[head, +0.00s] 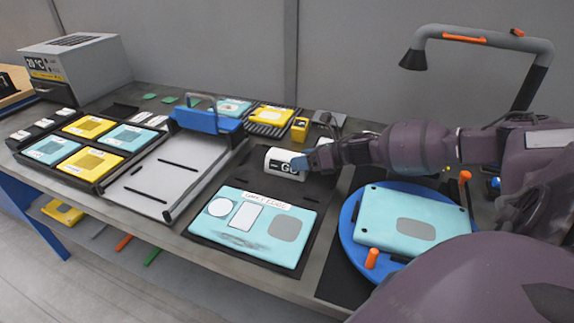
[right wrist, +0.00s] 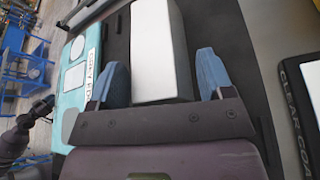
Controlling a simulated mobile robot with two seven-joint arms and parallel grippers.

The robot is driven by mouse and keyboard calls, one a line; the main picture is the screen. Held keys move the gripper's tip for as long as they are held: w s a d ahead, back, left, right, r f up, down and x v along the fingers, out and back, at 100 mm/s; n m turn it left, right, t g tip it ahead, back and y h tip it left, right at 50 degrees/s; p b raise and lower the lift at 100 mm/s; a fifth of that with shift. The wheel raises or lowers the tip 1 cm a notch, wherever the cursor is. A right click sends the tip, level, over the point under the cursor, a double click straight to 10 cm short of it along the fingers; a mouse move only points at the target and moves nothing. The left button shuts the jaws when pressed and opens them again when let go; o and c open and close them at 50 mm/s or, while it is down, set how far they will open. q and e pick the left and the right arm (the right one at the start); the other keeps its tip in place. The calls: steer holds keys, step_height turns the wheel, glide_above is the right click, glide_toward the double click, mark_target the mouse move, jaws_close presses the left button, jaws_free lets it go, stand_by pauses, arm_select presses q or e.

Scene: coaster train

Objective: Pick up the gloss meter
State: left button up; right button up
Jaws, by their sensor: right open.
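The gloss meter (head: 284,163) is a white box with a dark "GU" display, standing on the dark mat behind a light-blue panel. My right gripper (head: 310,158) is at its right end in the head view. In the right wrist view the white body of the gloss meter (right wrist: 156,50) lies between the two blue fingers of my right gripper (right wrist: 160,68). The fingers are apart, with a gap on each side of the box. At the left edge of the right wrist view is a dark purple arm, seemingly my left; its gripper (right wrist: 43,106) is too small to read.
The light-blue panel (head: 262,226) lies in front of the meter. A blue turntable (head: 350,240) with another light-blue panel (head: 410,218) and orange pegs is at right. A grey board (head: 160,181) with a blue clamp (head: 205,121) and a tray of panels are at left.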

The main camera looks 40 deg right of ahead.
steer(key=shift+w+a+f, duration=0.1)
steer(key=shift+w+a, duration=0.1)
steer(key=shift+w, duration=0.05)
steer(key=c, duration=0.9)
